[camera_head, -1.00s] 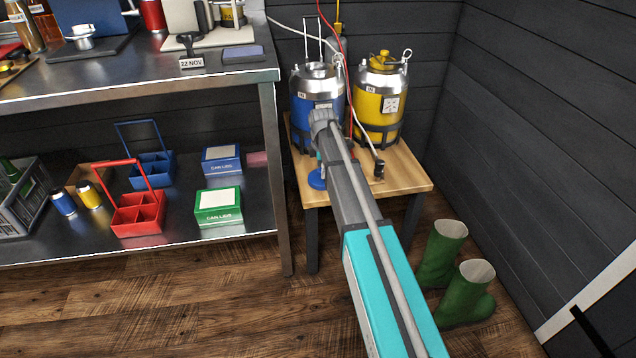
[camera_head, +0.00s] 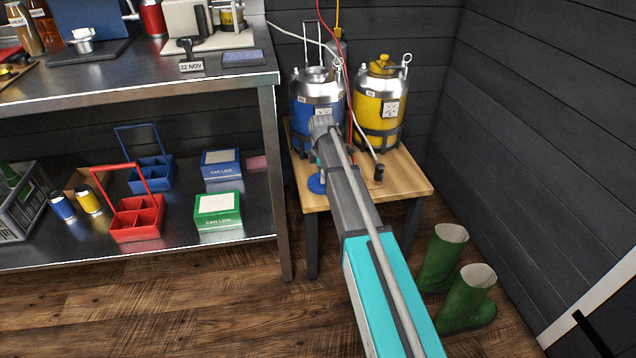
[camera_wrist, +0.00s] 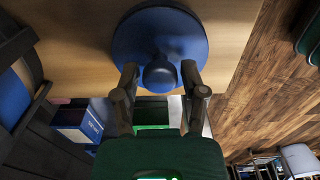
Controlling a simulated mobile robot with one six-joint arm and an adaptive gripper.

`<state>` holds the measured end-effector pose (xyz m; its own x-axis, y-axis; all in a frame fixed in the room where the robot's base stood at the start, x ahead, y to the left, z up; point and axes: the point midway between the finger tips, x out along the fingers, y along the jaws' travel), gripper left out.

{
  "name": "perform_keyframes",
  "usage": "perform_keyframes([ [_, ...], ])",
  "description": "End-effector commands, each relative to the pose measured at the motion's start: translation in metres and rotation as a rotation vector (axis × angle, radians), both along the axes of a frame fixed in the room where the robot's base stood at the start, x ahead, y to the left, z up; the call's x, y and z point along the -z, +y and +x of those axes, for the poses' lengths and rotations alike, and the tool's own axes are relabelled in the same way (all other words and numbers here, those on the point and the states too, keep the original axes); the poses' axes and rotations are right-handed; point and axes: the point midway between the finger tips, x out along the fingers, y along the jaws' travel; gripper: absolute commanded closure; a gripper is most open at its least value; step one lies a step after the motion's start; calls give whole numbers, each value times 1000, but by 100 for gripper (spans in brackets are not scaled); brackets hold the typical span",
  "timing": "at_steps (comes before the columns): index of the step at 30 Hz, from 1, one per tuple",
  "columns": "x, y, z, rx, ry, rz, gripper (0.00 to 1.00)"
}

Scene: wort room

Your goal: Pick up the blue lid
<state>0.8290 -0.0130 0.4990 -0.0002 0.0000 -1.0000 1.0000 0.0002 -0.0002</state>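The blue lid (camera_wrist: 185,30) is a round disc with a ball-shaped knob (camera_wrist: 160,73), lying on the wooden table. In the head view only part of the blue lid (camera_head: 316,184) shows beside my arm, near the table's front left edge. My gripper (camera_wrist: 160,76) is open, with one finger on each side of the knob. Gaps show between the fingertips and the knob; I cannot tell exactly how far the tips are from the disc. In the head view my arm hides the gripper's fingers.
A blue keg (camera_head: 304,120) and a yellow keg (camera_head: 366,108) stand close behind on the wooden table (camera_head: 408,180), with hoses hanging near my arm. A steel bench (camera_head: 150,80) stands to the left. Green boots (camera_head: 465,300) stand on the floor to the right.

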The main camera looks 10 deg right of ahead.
Motion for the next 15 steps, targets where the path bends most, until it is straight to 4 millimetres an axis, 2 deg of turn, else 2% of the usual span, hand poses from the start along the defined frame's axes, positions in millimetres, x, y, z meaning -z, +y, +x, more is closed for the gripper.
perform_keyframes([
  [1, 0, 0, 0, 0, 0, 0, 64],
  [7, 0, 0, 0, 0, 0, 0, 100],
  [15, 0, 0, 0, 0, 0, 0, 100],
])
